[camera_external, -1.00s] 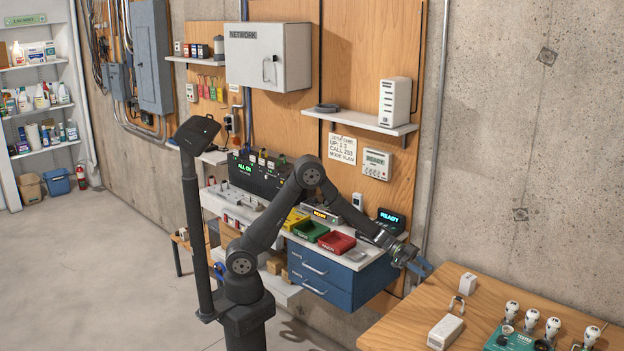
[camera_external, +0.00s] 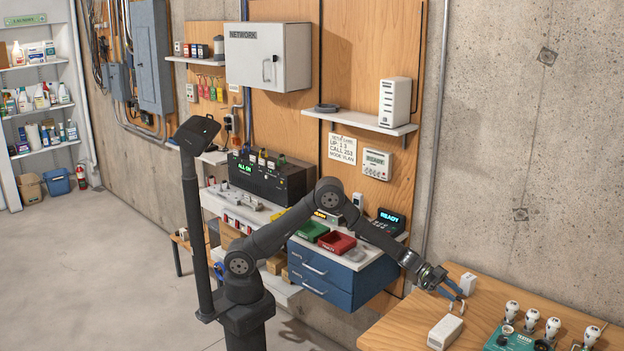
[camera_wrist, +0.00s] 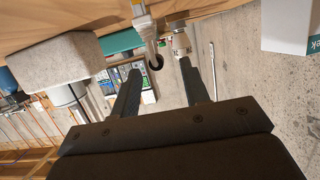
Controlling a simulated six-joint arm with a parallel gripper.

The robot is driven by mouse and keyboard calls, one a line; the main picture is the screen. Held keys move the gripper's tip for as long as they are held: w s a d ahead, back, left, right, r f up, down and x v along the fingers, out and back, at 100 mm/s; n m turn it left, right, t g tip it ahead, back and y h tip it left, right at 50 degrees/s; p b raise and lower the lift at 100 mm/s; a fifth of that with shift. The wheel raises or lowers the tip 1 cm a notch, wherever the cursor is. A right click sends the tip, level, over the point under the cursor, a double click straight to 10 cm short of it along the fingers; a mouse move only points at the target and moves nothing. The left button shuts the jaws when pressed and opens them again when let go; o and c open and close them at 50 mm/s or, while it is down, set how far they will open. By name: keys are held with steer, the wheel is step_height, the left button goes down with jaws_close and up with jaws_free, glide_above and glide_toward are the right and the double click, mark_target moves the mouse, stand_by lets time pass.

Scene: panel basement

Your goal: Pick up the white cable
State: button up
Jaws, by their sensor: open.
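The white cable (camera_external: 461,306) is a small pale loop on the wooden table (camera_external: 405,324), between two white boxes. My gripper (camera_external: 459,295) is right at the cable from its upper left, with blue-grey fingers partly covering it. In the wrist view, my gripper (camera_wrist: 162,68) is open, its two fingers apart with nothing between them. There, a white strand that looks like the cable (camera_wrist: 147,30) reaches to just beyond the fingertips, nearer the left finger. I cannot tell whether a finger touches it.
One white box (camera_external: 468,284) stands just behind the cable and another (camera_external: 444,332) lies in front. The table's left part is clear. A concrete wall (camera_external: 540,170) rises behind.

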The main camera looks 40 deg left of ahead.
mark_target(459, 297)
steer(key=x, duration=0.3)
steer(key=shift+s+d, duration=0.15)
steer(key=shift+d, duration=0.05)
steer(key=shift+c, duration=0.2)
jaws_close()
steer(key=shift+r, duration=0.1)
